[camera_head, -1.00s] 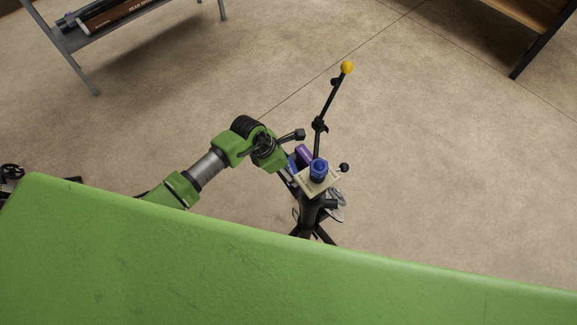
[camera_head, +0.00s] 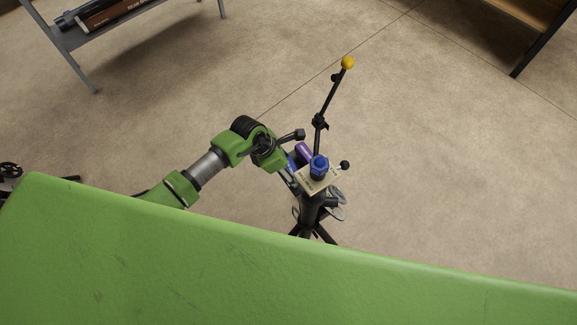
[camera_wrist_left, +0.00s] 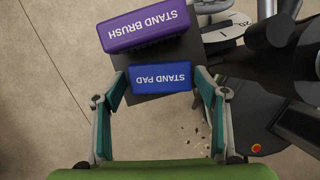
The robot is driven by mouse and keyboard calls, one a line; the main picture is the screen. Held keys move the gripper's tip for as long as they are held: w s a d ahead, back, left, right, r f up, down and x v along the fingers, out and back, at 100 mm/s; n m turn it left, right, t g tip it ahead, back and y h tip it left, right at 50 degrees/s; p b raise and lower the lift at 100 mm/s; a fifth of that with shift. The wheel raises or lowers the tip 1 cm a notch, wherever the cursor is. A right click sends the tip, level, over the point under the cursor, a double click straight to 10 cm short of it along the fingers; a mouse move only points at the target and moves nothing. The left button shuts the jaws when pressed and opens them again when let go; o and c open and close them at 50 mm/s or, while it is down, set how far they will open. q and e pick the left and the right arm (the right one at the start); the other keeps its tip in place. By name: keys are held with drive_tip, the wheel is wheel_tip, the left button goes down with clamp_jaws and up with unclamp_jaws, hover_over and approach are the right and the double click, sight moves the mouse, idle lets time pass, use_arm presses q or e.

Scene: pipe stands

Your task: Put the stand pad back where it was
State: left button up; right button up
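The stand pad is a blue block lettered STAND PAD. In the left wrist view the stand pad (camera_wrist_left: 160,78) lies on a dark platform, between the fingertips of my left gripper (camera_wrist_left: 160,84). One teal fingertip is at each short end of it, touching or nearly touching; I cannot tell whether they press on it. In the head view the stand pad (camera_head: 292,163) is a small blue patch, partly hidden by my left gripper (camera_head: 288,168). The purple stand brush (camera_wrist_left: 146,26) lies beside the pad; it also shows in the head view (camera_head: 304,151). My right gripper is not in view.
A dark stand (camera_head: 311,216) carries a pale plate (camera_head: 311,182) with a blue fitting (camera_head: 319,167) on top. A thin black rod with a yellow ball (camera_head: 347,63) rises behind it. A shelf (camera_head: 70,42) stands back left; open floor surrounds the stand.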

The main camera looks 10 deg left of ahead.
use_arm(q)
drive_tip(key=shift+o, duration=0.4)
drive_tip(key=o, duration=0.5)
drive_tip(key=v, duration=0.7)
drive_tip(key=shift+r, duration=0.3)
idle(0.4)
drive_tip(key=shift+s, duration=0.15)
idle(0.5)
